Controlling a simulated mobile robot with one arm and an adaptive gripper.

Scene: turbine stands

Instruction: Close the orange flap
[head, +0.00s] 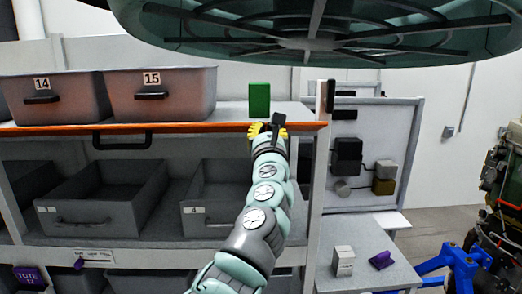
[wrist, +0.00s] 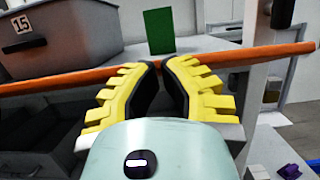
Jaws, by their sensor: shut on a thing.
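The orange flap (head: 190,126) shows as a thin, nearly level orange strip along the front edge of the upper shelf. It also crosses the wrist view (wrist: 255,55) as an orange bar sloping slightly up to the right. A black handle (head: 122,140) hangs just below its left part in the head view. My gripper (head: 268,128) is at the strip's right part, its yellow fingers reaching it. In the wrist view the fingertips (wrist: 160,66) are drawn together at the bar, shut on the flap's edge. The exact contact is hidden behind the fingers.
Bins 14 (head: 55,95) and 15 (head: 160,93) and a green block (head: 259,99) stand on the upper shelf. Open grey bins (head: 100,198) fill the shelf below. A post (head: 316,190) stands right of my arm. A large round turbine part (head: 310,25) hangs overhead.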

